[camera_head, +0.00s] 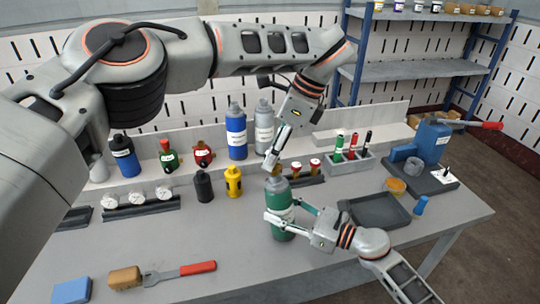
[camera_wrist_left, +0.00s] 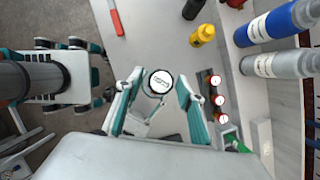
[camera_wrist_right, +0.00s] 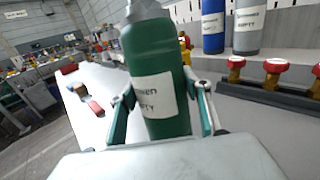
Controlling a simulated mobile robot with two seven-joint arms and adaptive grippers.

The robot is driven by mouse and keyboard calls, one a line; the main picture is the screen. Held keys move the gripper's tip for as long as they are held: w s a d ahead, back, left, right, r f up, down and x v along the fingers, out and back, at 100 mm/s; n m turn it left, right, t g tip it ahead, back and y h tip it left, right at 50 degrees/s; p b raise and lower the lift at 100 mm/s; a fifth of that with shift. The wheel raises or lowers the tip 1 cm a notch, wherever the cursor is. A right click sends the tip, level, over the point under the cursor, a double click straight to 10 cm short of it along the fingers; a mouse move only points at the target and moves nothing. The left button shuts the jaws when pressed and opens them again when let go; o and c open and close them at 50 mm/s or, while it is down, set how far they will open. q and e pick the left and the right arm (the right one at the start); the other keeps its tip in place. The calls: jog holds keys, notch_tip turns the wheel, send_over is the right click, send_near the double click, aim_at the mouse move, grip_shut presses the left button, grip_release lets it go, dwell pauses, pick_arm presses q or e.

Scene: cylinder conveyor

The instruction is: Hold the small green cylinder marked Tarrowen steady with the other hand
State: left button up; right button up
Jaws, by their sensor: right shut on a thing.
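The small green cylinder (camera_head: 279,201) stands upright near the front middle of the table. In the right wrist view it is a green body (camera_wrist_right: 155,62) with a white label, partly readable, ending in "EMPTY". My right gripper (camera_head: 285,220) is closed around its body from the right. My left gripper (camera_head: 271,163) points down just above the cylinder's top. In the left wrist view its fingers (camera_wrist_left: 159,84) are apart, one on each side of a round white-faced piece with a dark rim (camera_wrist_left: 160,82). Whether they touch it is unclear.
A black cylinder (camera_head: 203,186) and a yellow cylinder (camera_head: 233,181) stand to the left. Blue (camera_head: 236,138) and grey (camera_head: 264,135) tall cylinders stand behind. A dark tray (camera_head: 376,212) lies to the right. A red-handled wrench (camera_head: 196,268) lies at the front left.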

pick_arm(q)
jog(key=m, duration=0.1)
jog(key=m+t, duration=0.1)
jog(key=m, duration=0.1)
jog(key=m+t, duration=0.1)
jog(key=shift+a+f+h, duration=0.15)
jog(key=shift+a+h, duration=0.1)
jog(key=shift+h, duration=0.05)
jog(key=shift+w, duration=0.1)
jog(key=m, duration=0.2)
jog(key=m+t+h, duration=0.1)
jog(key=m, duration=0.1)
jog(key=shift+a+t+h, duration=0.15)
jog(key=shift+t+h, duration=0.15)
jog(key=shift+m+t+h, duration=0.3)
jog(key=shift+m, duration=0.7)
jog(key=m+h, duration=0.2)
jog(key=m, duration=0.2)
jog(key=shift+f+t, duration=0.1)
jog(key=shift+t, duration=0.3)
jog(key=shift+m+h, duration=0.5)
jog(key=shift+m, duration=0.5)
